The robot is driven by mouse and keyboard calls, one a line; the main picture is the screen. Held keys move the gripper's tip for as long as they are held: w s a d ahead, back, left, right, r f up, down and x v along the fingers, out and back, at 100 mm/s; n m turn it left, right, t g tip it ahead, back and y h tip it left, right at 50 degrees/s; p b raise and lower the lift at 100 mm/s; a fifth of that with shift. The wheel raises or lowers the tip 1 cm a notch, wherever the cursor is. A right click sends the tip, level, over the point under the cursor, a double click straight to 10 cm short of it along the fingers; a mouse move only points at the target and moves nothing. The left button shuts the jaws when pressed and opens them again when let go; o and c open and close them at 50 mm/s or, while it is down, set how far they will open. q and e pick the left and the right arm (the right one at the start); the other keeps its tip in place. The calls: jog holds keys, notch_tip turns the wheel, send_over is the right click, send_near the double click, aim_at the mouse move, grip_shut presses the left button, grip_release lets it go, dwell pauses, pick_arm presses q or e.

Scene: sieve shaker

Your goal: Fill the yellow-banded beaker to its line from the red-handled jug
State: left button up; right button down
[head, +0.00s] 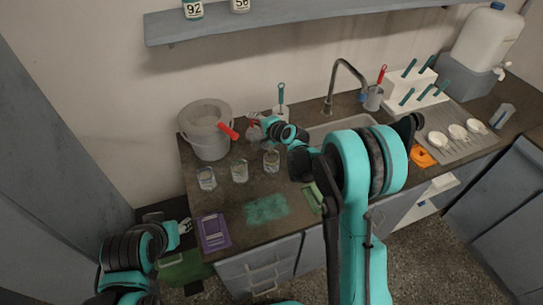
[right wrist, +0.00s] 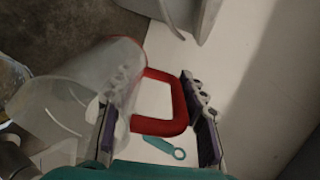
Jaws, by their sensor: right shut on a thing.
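The red-handled jug is a clear vessel (right wrist: 85,85), large and tilted in the right wrist view, with a red loop handle (right wrist: 180,100). My right gripper (right wrist: 155,112) has its fingers on either side of that handle and is shut on it. In the head view my right gripper (head: 258,121) is at the back of the counter, right of a grey bucket. Three clear beakers stand in front: left (head: 206,178), middle (head: 239,172) and right (head: 271,161). Their band colours are too small to tell. My left gripper (head: 184,227) is low at the counter's left end; its jaw state is unclear.
The grey bucket (head: 205,140) stands at the back left, with a red grip (head: 228,130) in front. A purple tray (head: 214,232) and a teal mat (head: 265,208) lie at the front. A sink (head: 340,128) and drying rack (head: 460,125) are to the right. A shelf (head: 300,22) hangs above.

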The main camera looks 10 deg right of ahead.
jog(key=shift+r, duration=0.2)
jog(key=g+p, duration=0.1)
jog(key=w+g+h+p, duration=0.1)
jog(key=p, duration=0.1)
jog(key=g+h+p, duration=0.1)
jog(key=g+p, duration=0.1)
jog(key=shift+w+a+r, duration=0.2)
jog(key=shift+r, duration=0.05)
jog(key=shift+f, duration=0.45)
jog(key=shift+w+g+h, duration=0.1)
jog(key=shift+g+h, duration=0.2)
jog(key=shift+w+g, duration=0.2)
jog(key=shift+g, duration=0.1)
jog(key=shift+w+a+f+g+p, duration=0.2)
jog(key=shift+w+a+g+p, duration=0.1)
jog(key=shift+g, duration=0.1)
jog(key=shift+w+a+f+g+h+p, duration=0.25)
jog(key=shift+w+g+h+p, duration=0.3)
jog(key=shift+g+p, duration=0.3)
jog(key=shift+w+a+f+g+h+p, duration=0.25)
jog(key=shift+w+g+h+p, duration=0.25)
jog(key=shift+g+p, duration=0.35)
jog(key=shift+w+a+f+g+h+p, duration=0.15)
jog(key=shift+w+a+g+h+p, duration=0.35)
jog(key=shift+g, duration=0.5)
